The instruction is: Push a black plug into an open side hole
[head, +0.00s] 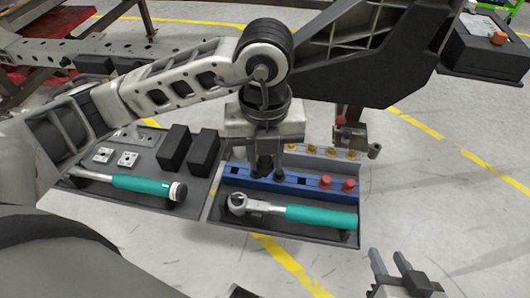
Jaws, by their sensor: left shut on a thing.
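My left gripper (267,170) points down over the blue plug rack (307,190) in the right-hand tray. It is shut on a black plug, which I cannot clearly tell apart from the dark fingers. Two red plugs (337,184) stand at the rack's right end, and some square slots in the rack are empty. The grey chassis beam (115,46) with a row of side holes runs across the upper left, partly behind my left arm. I cannot tell which hole is open. My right gripper (390,263) is open and empty at the lower right, away from the rack.
A teal-handled ratchet (320,217) lies in front of the rack. The left tray (148,198) holds another teal-handled tool (142,186), black blocks (174,149) and metal plates (127,159). Brass fittings (315,150) stand behind the rack.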

